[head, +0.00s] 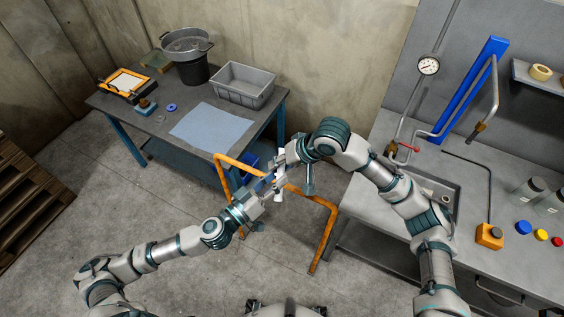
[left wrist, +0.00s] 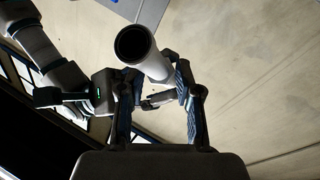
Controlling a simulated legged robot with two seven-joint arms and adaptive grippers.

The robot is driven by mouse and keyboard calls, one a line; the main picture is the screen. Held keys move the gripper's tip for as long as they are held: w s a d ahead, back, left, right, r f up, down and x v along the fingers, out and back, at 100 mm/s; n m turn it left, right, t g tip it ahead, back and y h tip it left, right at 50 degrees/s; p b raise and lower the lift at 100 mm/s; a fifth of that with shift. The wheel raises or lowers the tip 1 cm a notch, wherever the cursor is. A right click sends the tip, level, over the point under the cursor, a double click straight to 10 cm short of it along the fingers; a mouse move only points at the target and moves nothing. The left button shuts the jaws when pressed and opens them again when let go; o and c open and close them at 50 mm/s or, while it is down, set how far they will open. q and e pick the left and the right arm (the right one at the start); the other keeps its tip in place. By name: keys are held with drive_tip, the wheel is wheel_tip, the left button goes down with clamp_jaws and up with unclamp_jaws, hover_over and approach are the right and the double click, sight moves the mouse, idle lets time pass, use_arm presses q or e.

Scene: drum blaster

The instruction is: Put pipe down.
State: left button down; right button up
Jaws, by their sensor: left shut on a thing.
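A short, pale hollow pipe (head: 278,187) is held upright or slightly tilted in the air, in front of the orange rail. In the left wrist view the pipe (left wrist: 150,55) shows its dark open end and lies between the fingers. My left gripper (head: 268,190) is shut on the pipe; its fingers (left wrist: 155,85) stand on both sides of it. My right gripper (head: 279,162) is close beside the pipe's upper part. Its fingertips are small and overlap the pipe and left gripper, so I cannot tell whether it touches.
An orange bent rail (head: 322,240) stands on the floor behind my grippers. The left table (head: 105,101) carries a blue-grey mat (head: 212,127), grey bin (head: 243,86) and black pot (head: 190,67). The right workbench (head: 385,205) has a sink, gauge (head: 429,65) and blue post (head: 470,90).

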clamp_jaws()
use_arm(q)
drive_tip(key=c, duration=0.7)
unclamp_jaws()
